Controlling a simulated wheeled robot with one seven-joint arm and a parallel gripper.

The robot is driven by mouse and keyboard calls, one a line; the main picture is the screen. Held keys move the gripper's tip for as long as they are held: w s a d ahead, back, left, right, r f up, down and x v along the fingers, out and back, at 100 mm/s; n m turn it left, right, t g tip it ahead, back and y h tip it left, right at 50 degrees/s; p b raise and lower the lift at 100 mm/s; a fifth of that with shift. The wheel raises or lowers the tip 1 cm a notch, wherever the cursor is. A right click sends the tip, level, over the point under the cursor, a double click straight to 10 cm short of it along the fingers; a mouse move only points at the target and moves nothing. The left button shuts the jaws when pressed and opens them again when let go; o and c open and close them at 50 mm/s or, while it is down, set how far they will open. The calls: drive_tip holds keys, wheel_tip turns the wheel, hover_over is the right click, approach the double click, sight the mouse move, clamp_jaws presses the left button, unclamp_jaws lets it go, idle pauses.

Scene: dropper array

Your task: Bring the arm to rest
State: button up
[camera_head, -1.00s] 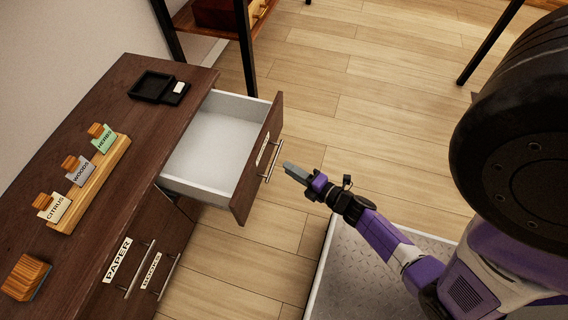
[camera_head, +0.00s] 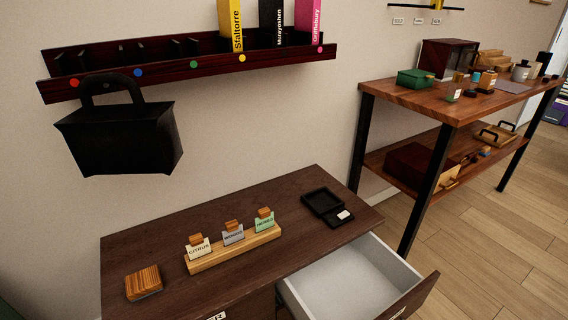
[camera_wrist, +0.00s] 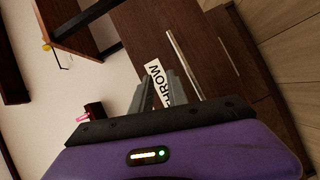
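My gripper (camera_wrist: 160,80) shows only in the wrist view. Its two grey fingers stand a little apart, with part of a white label (camera_wrist: 158,76) visible between them, and I see nothing held. Ahead of the fingers is a dark wooden front with a long metal handle (camera_wrist: 186,62). The label's text is partly hidden by the fingers. My arm and gripper are outside the head view.
The desk (camera_head: 225,280) has a white-lined drawer (camera_head: 345,285) standing open and empty at its right. A card holder (camera_head: 235,250), a black tray (camera_head: 322,201) and a wooden block (camera_head: 143,283) are on top. A wall shelf (camera_head: 190,72) and side table (camera_head: 455,100) are beyond.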

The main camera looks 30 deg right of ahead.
drive_tip(key=s+a+r+m+y, duration=0.2)
drive_tip(key=s+a+r+m, duration=0.1)
drive_tip(key=a+r, duration=0.55)
drive_tip(key=s+a+r+m+y, duration=0.3)
drive_tip(key=a+r+m, duration=0.1)
drive_tip(key=a+r, duration=0.45)
drive_tip(key=s+a+r+m+y, duration=0.2)
drive_tip(key=s+a+r+m, duration=0.1)
drive_tip(key=a+r, duration=0.55)
wheel_tip(320, 180, up, 21)
drive_tip(key=p, duration=2.2)
drive_tip(key=shift+a, duration=0.15)
